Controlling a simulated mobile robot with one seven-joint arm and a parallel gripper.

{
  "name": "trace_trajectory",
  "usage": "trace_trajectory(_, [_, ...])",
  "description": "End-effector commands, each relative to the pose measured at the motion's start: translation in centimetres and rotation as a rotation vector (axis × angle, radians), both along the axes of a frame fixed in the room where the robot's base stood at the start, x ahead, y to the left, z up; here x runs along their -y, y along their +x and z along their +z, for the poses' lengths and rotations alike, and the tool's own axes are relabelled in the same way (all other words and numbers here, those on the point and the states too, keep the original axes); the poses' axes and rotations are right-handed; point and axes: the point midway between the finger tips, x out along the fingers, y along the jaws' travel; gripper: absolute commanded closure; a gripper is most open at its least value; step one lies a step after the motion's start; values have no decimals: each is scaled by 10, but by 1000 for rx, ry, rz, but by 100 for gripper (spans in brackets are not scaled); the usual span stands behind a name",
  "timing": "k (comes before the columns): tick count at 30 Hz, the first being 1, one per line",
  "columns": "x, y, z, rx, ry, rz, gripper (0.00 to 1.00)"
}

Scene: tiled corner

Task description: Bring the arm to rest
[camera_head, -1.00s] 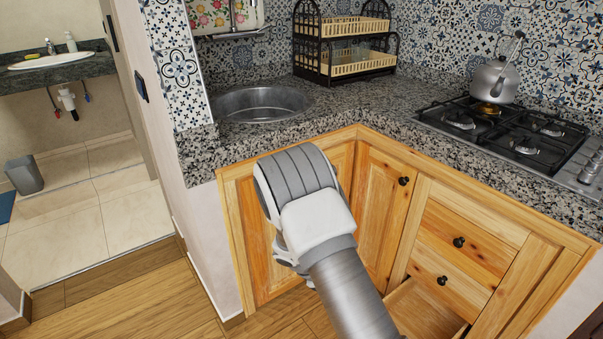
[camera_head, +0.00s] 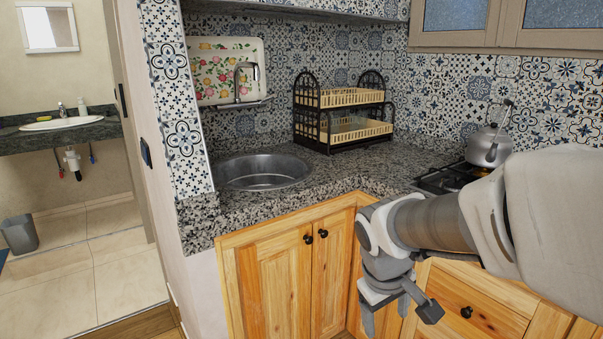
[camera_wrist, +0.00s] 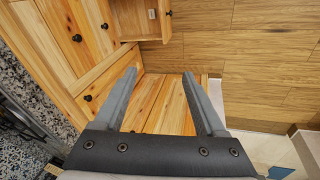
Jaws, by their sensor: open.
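My arm reaches in from the right in the head view, in front of the wooden cabinets. My gripper (camera_head: 400,312) hangs low at its end, pointing down, in front of the corner cabinet. In the wrist view my gripper (camera_wrist: 160,73) shows two grey fingers spread wide apart. Nothing is between them. Beyond them are wooden cabinet fronts (camera_wrist: 165,100) and the wooden floor (camera_wrist: 250,60).
An open drawer (camera_wrist: 128,27) juts out at the top of the wrist view. The granite counter (camera_head: 330,177) holds a sink (camera_head: 262,172), a dish rack (camera_head: 345,130) and a stove with a kettle (camera_head: 488,147). A doorway to a bathroom is at left.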

Motion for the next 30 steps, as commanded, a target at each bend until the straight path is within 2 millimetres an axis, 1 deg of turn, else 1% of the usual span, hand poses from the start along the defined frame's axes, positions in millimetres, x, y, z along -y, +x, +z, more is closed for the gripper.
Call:
trace_trajectory(1, [2, -11, 12, 29, 28, -32, 27])
trace_trajectory(3, [3, -26, 23, 60, 65, -76, 27])
trace_trajectory(9, [3, -71, 49, 148, 170, -190, 27])
trace_trajectory(12, [2, -91, 58, 188, 219, -239, 27])
trace_trajectory(18, [-3, -125, 66, 258, 299, -317, 27])
trace_trajectory(20, [-5, -134, 68, 279, 321, -336, 27])
trace_trajectory(21, [-5, -137, 75, 286, 331, -346, 27])
trace_trajectory(22, [-5, -135, 88, 281, 328, -344, 27])
trace_trajectory(26, [-5, -135, 116, 278, 326, -341, 27])
trace_trajectory(29, [-5, -135, 139, 278, 326, -341, 27])
trace_trajectory(30, [-5, -135, 150, 278, 326, -341, 27])
